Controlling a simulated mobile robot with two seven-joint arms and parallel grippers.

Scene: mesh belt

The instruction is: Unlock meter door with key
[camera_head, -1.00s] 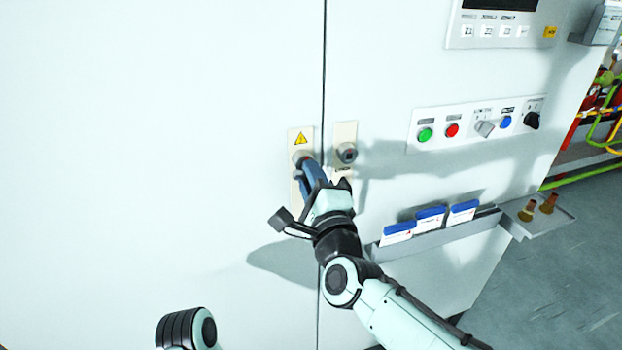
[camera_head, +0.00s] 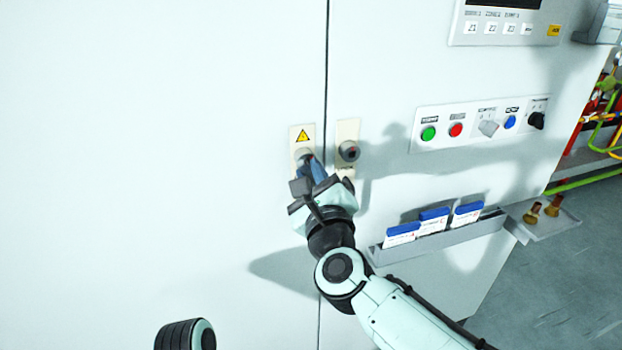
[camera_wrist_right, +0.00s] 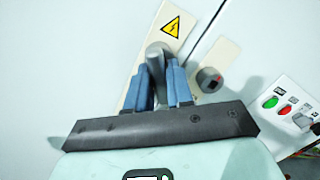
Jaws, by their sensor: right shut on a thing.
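The meter door is the broad white panel (camera_head: 160,130) left of a vertical seam. A pale lock plate (camera_head: 302,135) with a yellow warning triangle sits on it beside the seam; it also shows in the right wrist view (camera_wrist_right: 151,40). My right gripper (camera_head: 311,168) is at this plate's lock, its blue fingers closed around a grey piece (camera_wrist_right: 158,56), which I take to be the key. The fingers hide most of it, so how deep it sits cannot be seen. My left gripper is out of view.
A second plate with a round lock (camera_head: 348,151) is just right of the seam. A button panel (camera_head: 480,125), a card holder (camera_head: 440,238) and a small shelf with brass pieces (camera_head: 545,218) are further right. The left panel is clear.

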